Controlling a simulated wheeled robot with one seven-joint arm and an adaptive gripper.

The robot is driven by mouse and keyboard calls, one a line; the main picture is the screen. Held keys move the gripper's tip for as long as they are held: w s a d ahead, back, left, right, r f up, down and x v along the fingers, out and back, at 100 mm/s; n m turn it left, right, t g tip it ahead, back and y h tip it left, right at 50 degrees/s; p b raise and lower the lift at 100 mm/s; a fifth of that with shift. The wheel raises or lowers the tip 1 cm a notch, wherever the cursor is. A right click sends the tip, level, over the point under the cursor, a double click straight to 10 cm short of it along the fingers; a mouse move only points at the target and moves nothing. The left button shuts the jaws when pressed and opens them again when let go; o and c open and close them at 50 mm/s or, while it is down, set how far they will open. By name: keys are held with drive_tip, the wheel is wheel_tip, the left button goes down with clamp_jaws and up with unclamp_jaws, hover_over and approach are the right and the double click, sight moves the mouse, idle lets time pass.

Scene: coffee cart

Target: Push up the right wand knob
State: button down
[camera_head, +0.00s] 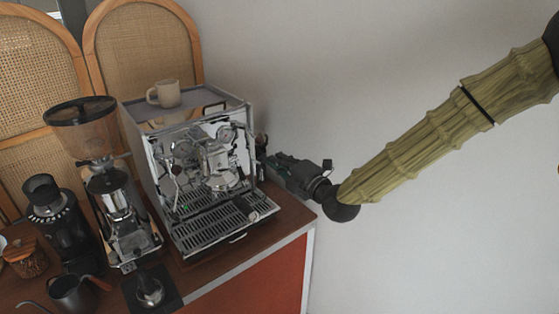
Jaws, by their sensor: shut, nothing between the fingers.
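The silver espresso machine (215,215) stands on the wooden counter with its gauges, group head and drip tray facing me. A small dark knob-like part (261,140) shows at the machine's right side. I take it for the right wand knob, but it is too small to be sure. My gripper (270,162) is shut and empty. It reaches in from the right, its tips beside the machine's right side and just below that dark part. I cannot tell whether they touch. The right wand itself is not clear.
A beige mug (165,93) sits on top of the machine. A grinder with a dark hopper (80,112) and a smaller black grinder (65,225) stand to the left. A dark pitcher (75,293) is at the front left. Right of the counter is open space before a plain wall.

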drive_tip(key=p+x, duration=0.1)
drive_tip(key=x, duration=0.6)
drive_tip(key=shift+f, duration=0.15)
drive_tip(key=shift+a, duration=0.15)
drive_tip(key=shift+w, duration=0.1)
drive_tip(key=shift+r, duration=1.45)
drive_tip(key=shift+f, duration=0.1)
drive_tip(key=b, duration=0.2)
approach(262, 143)
drive_tip(key=shift+w+a+f, duration=0.2)
drive_tip(key=shift+w+f, duration=0.15)
drive_tip(key=shift+f, duration=0.05)
